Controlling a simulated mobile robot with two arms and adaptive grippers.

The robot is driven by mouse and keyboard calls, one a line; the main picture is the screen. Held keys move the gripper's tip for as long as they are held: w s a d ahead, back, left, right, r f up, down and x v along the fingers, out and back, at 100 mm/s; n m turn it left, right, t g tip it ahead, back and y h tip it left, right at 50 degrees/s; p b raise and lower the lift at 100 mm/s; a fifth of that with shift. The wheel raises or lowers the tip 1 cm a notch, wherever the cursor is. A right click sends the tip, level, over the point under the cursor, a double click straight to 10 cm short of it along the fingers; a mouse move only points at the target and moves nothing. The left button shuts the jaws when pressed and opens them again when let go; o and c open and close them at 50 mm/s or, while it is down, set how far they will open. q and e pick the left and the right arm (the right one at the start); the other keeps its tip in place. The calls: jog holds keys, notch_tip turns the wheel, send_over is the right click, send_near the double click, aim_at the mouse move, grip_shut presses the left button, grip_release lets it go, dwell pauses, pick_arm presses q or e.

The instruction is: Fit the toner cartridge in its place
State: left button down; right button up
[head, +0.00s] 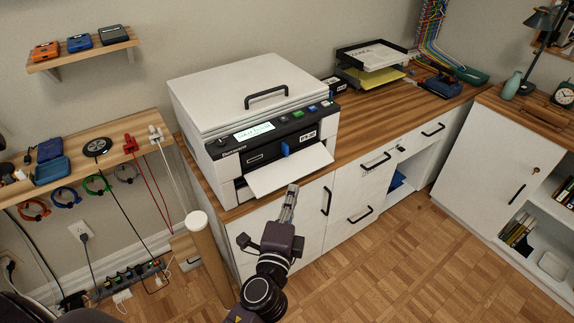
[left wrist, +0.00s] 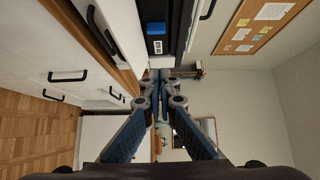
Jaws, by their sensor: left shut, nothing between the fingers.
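The white printer (head: 250,97) stands on the wooden counter with its front flap (head: 290,168) folded down. In the dark opening above the flap a small blue part (head: 285,149) shows; it also shows in the left wrist view (left wrist: 155,28). I cannot tell whether this blue part belongs to the toner cartridge. A small black box (head: 336,84) with a pale label sits right behind the printer; I cannot tell what it is. My left gripper (head: 292,188) is shut and empty, in front of the flap and apart from the blue part. My right gripper is out of view.
A paper tray stack (head: 370,65) stands on the counter to the right of the printer. Cabinet doors and drawers with black handles (head: 327,200) are below. A pale-topped post (head: 197,221) stands left of my left arm. The floor (head: 400,240) at right is clear.

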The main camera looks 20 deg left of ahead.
pick_arm(q)
jog(key=r, duration=0.1)
jog(key=p, duration=0.2)
send_near(283, 145)
jog(key=w+d, duration=0.4)
jog(key=d, duration=0.1)
jog(key=shift+w+a+p, duration=0.5)
jog(key=shift+w+a, duration=0.2)
jog(key=shift+a, duration=0.25)
jog(key=shift+w+a, duration=0.4)
jog(key=shift+a, duration=0.25)
jog(key=w+a, duration=0.2)
jog(key=a, duration=0.1)
jog(key=shift+w, duration=0.1)
jog(key=shift+d, duration=0.1)
